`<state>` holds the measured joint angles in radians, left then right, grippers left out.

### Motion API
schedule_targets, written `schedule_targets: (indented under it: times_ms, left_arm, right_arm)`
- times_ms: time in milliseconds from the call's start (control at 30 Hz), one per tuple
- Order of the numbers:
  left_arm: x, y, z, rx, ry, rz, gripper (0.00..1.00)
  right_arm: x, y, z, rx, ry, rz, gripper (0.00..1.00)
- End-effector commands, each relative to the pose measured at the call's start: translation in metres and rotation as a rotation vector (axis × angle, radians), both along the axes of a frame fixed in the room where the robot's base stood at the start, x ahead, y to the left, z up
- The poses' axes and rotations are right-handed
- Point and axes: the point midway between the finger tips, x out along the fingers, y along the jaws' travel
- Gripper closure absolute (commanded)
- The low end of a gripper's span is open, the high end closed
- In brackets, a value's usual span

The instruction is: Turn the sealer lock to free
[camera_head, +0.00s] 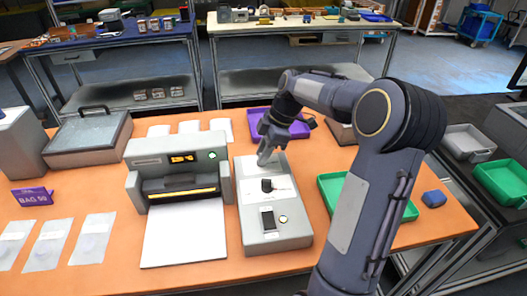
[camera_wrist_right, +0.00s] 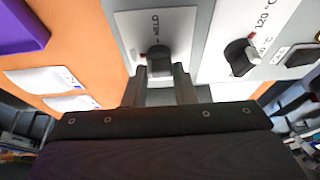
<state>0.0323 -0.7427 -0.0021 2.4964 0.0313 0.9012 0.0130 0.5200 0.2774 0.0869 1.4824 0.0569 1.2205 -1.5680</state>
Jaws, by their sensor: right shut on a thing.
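The sealer lock is a dark knob (camera_wrist_right: 157,60) on a white plate marked WELD in the right wrist view. A small red mark shows at its left side. My right gripper (camera_wrist_right: 162,72) is shut on this knob, one finger on each side. In the head view, my right gripper (camera_head: 266,156) reaches down to the far end of a long grey box (camera_head: 245,213), and hides the lock there. A second dark knob (camera_head: 267,186), nearer the front, also shows in the wrist view (camera_wrist_right: 240,57) beside a 120 °C label. My left gripper is not in view.
A grey machine (camera_head: 133,190) with a lit display stands left of the box, a white sheet (camera_head: 184,240) before it. A purple tray (camera_head: 253,127) lies behind and a green tray (camera_head: 326,187) to the right. Pouches (camera_head: 92,240) lie at the left.

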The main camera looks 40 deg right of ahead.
Motion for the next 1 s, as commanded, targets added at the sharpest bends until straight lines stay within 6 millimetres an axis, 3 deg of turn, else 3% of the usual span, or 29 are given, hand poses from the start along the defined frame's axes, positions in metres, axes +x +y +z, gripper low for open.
schedule_targets:
  times_ms: [167,200,367,667,1000]
  left_arm:
    - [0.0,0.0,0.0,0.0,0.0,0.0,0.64]
    - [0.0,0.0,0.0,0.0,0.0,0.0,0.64]
    - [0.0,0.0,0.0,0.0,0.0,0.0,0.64]
    - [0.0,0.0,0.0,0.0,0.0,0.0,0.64]
    - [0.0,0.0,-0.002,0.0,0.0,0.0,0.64]
  right_arm:
    - [0.0,-0.001,0.001,-0.003,-0.003,0.001,0.98]
    - [0.0,-0.001,0.001,-0.003,-0.003,0.001,0.73]
    - [0.0,-0.001,0.0,-0.002,-0.002,0.0,0.54]
    - [0.0,-0.001,0.002,-0.002,-0.001,-0.001,0.54]
    - [-0.009,-0.019,0.049,-0.003,-0.004,-0.002,0.54]
